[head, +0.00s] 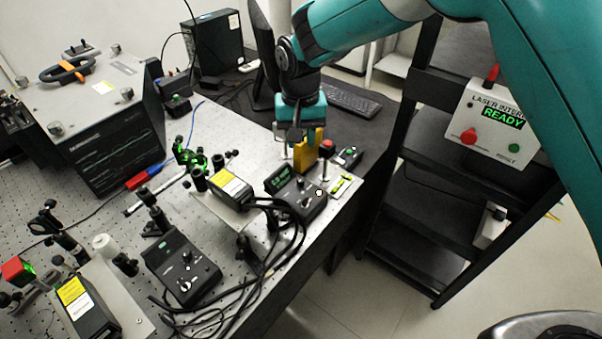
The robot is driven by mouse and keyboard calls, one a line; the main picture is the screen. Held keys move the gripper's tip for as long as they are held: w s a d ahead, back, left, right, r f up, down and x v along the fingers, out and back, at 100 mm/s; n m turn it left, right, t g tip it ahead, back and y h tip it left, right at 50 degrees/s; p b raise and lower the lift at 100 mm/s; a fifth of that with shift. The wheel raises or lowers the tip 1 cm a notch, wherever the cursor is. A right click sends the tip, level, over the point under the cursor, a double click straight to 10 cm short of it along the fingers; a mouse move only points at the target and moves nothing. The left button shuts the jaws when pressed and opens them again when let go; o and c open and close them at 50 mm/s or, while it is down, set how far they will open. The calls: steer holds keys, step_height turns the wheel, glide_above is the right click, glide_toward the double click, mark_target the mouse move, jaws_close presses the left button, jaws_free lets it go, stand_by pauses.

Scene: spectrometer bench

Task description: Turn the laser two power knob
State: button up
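Two black control boxes with knobs are in the head view. One control box (275,184) with a small green-lit display sits near the bench's right edge, with a knob (305,202) on its top. The other control box (182,268) sits nearer, left of centre, with a white-marked knob (185,285). Their lettering is too small to read, so I cannot tell which is laser two. My gripper (303,155) points down just behind the right control box, by a yellow block (310,150). Its fingertips are partly lost against the bench, and I cannot tell whether it touches anything.
Laser heads with yellow labels (232,184) (75,296) and black optic posts crowd the perforated bench (120,215). Black cables (268,268) loop beside the control boxes. A laser interlock panel (497,122) reading READY hangs on a black rack at right. Floor in front is clear.

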mark_target(301, 180)
step_height(301, 180, down, 13)
steer(key=p, duration=0.4)
steer(key=shift+r, duration=0.1)
jaws_close()
steer(key=shift+f+n+b, duration=0.2)
steer(key=shift+n+b, duration=0.2)
steer(key=shift+b, duration=0.45)
steer(key=shift+r, duration=0.25)
